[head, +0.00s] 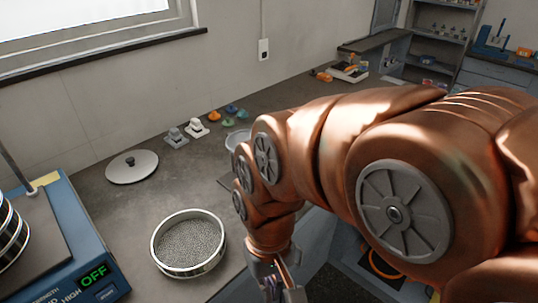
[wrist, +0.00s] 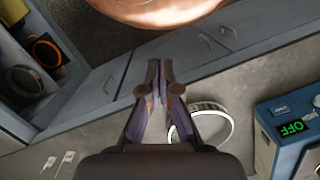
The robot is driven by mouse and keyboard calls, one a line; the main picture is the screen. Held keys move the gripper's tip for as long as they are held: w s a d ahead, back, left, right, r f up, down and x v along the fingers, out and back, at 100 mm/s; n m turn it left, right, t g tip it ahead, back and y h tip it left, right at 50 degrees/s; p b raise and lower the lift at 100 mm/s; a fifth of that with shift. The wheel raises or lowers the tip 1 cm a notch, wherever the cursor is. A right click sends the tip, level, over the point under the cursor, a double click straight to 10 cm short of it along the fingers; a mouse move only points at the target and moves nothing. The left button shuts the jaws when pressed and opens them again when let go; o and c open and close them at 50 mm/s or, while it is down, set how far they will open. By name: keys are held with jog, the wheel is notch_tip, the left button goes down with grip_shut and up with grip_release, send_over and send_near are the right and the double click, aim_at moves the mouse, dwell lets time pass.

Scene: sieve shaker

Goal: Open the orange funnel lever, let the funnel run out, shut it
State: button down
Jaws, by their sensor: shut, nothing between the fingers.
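I cannot make out the funnel or its orange lever in either view; my arm covers much of the bench in the head view. My gripper (head: 277,291) is at the bottom of the head view, pointing down near the bench's front edge, right of a round sieve (head: 158,256). In the wrist view my gripper (wrist: 159,70) has its fingers together with nothing held, over the bench edge and cabinet fronts.
A blue sieve shaker (head: 88,245) reading OFF stands at left. A round lid (head: 132,168), small weights (head: 176,138) and several coloured pieces (head: 232,109) lie along the bench. A clear bowl (head: 233,139) is partly behind my arm. Orange items (head: 323,76) lie at the far end.

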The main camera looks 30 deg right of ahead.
jog(key=w+d+r+m+t+y, duration=0.1)
jog(key=w+d+m+t+y, duration=0.15)
jog(key=w+m, duration=0.65)
jog(key=w+d+r+m+t+y, duration=0.15)
jog(key=w+m+t, duration=0.25)
jog(key=w+m, duration=0.5)
jog(key=w+d+m+t+h, duration=0.2)
jog(key=w+d+m, duration=0.1)
jog(key=d+m, duration=0.5)
jog(key=w+d+m+t+h, duration=0.2)
jog(key=d+m, duration=0.6)
jog(key=d, duration=0.5)
jog(key=shift+w+d+r+h, duration=0.3)
jog(key=shift+w+h, duration=0.2)
jog(key=shift+w, duration=0.65)
jog(key=shift+f, duration=0.1)
